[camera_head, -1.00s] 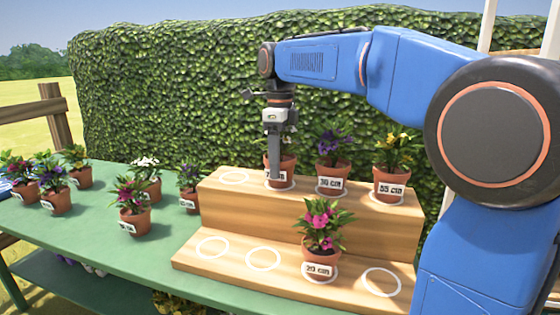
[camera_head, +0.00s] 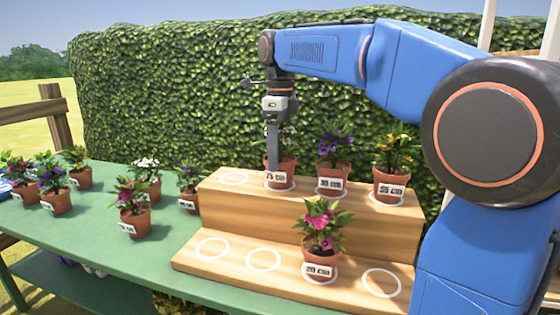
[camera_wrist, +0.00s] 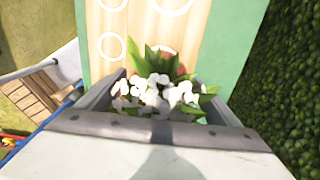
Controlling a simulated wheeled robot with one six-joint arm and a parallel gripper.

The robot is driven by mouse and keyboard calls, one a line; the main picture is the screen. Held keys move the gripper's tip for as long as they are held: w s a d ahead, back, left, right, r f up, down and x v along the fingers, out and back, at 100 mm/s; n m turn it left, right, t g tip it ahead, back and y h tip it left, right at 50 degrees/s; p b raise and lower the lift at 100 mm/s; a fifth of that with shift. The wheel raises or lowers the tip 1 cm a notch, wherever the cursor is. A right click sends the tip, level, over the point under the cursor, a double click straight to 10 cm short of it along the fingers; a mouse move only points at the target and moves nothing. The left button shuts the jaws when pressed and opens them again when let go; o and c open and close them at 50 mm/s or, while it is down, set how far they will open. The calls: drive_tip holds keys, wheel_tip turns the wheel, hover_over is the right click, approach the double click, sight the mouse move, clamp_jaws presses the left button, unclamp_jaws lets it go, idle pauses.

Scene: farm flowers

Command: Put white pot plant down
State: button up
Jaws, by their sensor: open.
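The white-flowered pot plant stands upright on the upper step of the wooden stand (camera_head: 370,232), on the second ring from the left. Its terracotta pot (camera_head: 287,168) carries a label partly hidden by my finger. My gripper (camera_head: 273,158) points down at this pot, and a finger overlaps the pot's left part in the head view. In the wrist view the white flowers (camera_wrist: 155,95) lie between my two open fingers (camera_wrist: 160,92). The jaws are open, and whether a finger touches the pot is hidden.
On the upper step, a purple plant (camera_head: 333,165) and a yellow plant (camera_head: 393,170) stand to the right. A pink plant (camera_head: 321,240) stands on the lower step. The upper left ring (camera_head: 234,178) is empty. Several potted plants stand on the green table (camera_head: 110,235) at left.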

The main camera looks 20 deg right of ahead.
wheel_tip(320, 180, up, 9)
drive_tip(key=shift+r, duration=0.1)
idle(0.7)
